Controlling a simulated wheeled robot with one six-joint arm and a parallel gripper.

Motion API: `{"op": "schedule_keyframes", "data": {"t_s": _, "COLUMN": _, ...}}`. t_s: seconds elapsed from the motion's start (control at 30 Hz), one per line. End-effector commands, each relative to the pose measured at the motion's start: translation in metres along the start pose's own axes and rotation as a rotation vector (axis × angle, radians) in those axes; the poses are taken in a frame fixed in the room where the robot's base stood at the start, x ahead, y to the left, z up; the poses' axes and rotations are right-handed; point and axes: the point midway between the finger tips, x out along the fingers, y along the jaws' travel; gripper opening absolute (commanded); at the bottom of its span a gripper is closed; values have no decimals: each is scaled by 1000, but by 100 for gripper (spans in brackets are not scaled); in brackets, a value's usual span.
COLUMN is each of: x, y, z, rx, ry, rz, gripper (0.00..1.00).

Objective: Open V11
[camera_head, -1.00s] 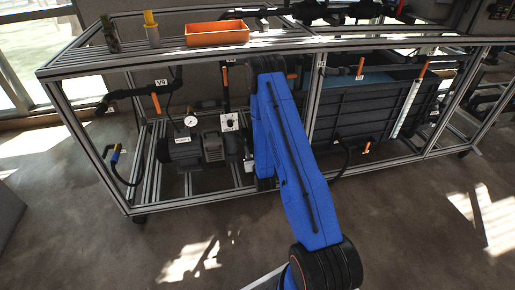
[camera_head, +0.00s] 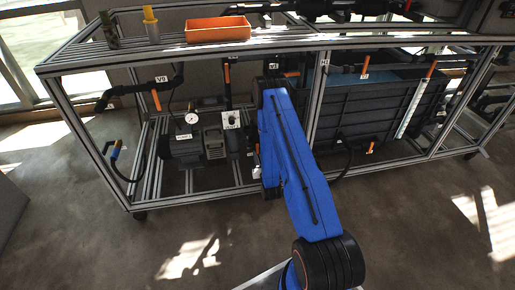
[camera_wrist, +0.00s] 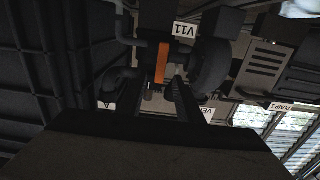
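The V11 label (camera_wrist: 184,30) shows upside down in the wrist view, beside dark piping. An orange valve lever (camera_wrist: 161,62) stands close to that label, pointing down the picture toward my gripper. My gripper (camera_wrist: 162,90) is open, with its two dark fingers on either side of the lever's line and a gap between them. The lever end appears near the fingertips; I cannot tell whether it lies between them or touches either. In the head view my blue arm reaches into the frame and hides V11 and the fingers.
A metal frame rig (camera_head: 300,42) surrounds the valves, its upright posts close to my arm. A pump (camera_head: 190,147) stands left of the arm and a dark tank (camera_head: 350,110) right. An orange tray (camera_head: 218,29) lies on top. The floor in front is clear.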

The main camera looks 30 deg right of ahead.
Motion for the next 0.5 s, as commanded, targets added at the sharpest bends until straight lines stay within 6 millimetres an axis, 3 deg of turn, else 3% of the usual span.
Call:
{"op": "schedule_keyframes", "data": {"t_s": 0.37, "x": 42, "y": 0, "z": 0, "rx": 0, "ry": 1, "rz": 0, "gripper": 33}}
{"op": "schedule_keyframes", "data": {"t_s": 0.5, "x": 44, "y": 0, "z": 0, "rx": 0, "ry": -1, "rz": 0, "gripper": 33}}
